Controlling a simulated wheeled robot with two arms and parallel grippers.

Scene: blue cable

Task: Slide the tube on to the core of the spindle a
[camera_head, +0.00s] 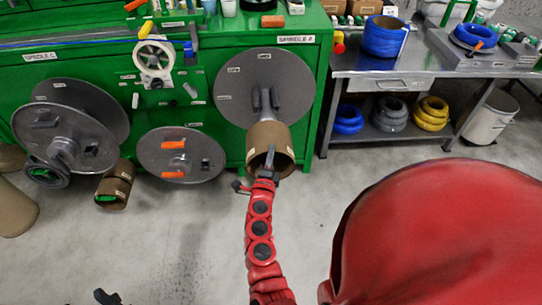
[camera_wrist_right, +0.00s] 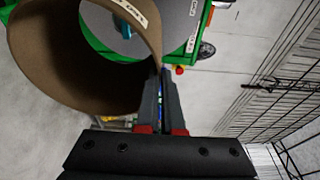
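Spindle A is the large grey disc (camera_head: 262,85) on the green machine, below the "SPINDLE A" label; its core juts toward me. The brown tube (camera_head: 262,136) is in front of the disc, its far end at the core; how far the core reaches inside is hidden. My right gripper (camera_head: 270,165) is at the tube's near open end. In the right wrist view, the tube (camera_wrist_right: 60,65) is large at the left and its wall edge runs between the fingers (camera_wrist_right: 161,88), which look closed on it. Dark tips of my left gripper (camera_head: 106,297) show at the bottom edge; their opening is unclear.
Spindle C (camera_head: 70,130) and a loose disc (camera_head: 181,153) with orange handles are at the left. Another brown tube (camera_head: 114,187) lies on the floor. A metal bench (camera_head: 420,68) with cable coils stands at the right. The middle floor is clear.

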